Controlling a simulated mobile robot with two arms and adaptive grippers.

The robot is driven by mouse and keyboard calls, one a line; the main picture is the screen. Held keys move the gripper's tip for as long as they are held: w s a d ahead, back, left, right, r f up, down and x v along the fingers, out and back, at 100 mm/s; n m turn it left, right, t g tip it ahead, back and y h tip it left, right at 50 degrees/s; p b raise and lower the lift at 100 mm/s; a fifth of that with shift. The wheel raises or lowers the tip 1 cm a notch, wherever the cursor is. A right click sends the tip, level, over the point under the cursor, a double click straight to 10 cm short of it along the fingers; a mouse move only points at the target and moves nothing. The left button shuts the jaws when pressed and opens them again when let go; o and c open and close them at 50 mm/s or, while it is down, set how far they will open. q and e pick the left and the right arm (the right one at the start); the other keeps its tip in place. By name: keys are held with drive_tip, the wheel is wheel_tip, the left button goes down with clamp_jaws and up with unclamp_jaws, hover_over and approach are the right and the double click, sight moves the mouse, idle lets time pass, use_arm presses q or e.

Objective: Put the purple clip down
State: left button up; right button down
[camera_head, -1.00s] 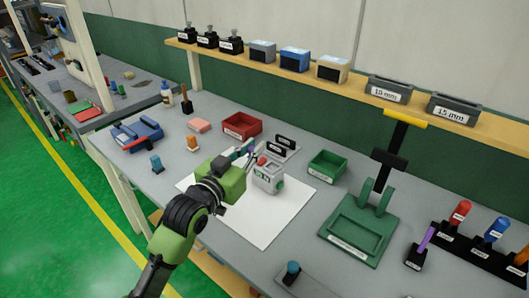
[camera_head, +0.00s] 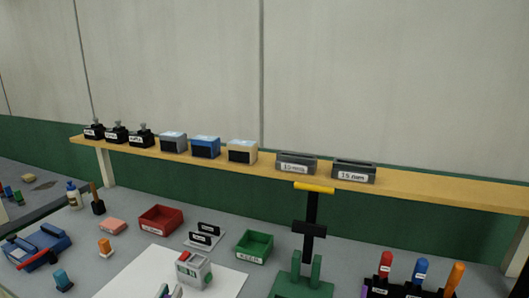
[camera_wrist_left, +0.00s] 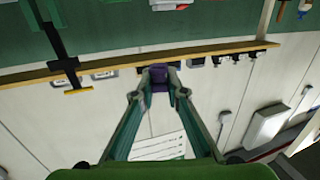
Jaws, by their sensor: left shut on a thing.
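The purple clip (camera_wrist_left: 158,80) sits between the fingertips of my left gripper (camera_wrist_left: 158,88) in the left wrist view. The gripper is shut on it, and the pads hide its sides. In the head view only the tips of my left gripper (camera_head: 169,292) show at the bottom edge, in front of the white and green labelled box (camera_head: 193,270). The clip is too small there to make out clearly. My right gripper is out of view.
White paper (camera_head: 140,275) lies on the grey bench. A red tray (camera_head: 160,218), a green tray (camera_head: 254,245) and a green stand (camera_head: 303,287) are around it. A wooden shelf (camera_head: 430,190) with boxes runs behind. Tools stand in a black rack (camera_head: 400,291) at right.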

use_arm(q)
drive_tip(key=s+d+f+y, duration=0.1)
drive_tip(key=s, duration=0.3)
drive_tip(key=w+a+r+h, duration=0.1)
drive_tip(key=w+a+r, duration=0.1)
drive_tip(key=w, duration=0.3)
drive_tip(key=w+a+r+m+h, duration=0.1)
drive_tip(key=w+a+r, duration=0.2)
drive_tip(key=w+r, duration=0.2)
drive_tip(key=shift+w+h, duration=0.3)
drive_tip(key=shift+w, duration=0.15)
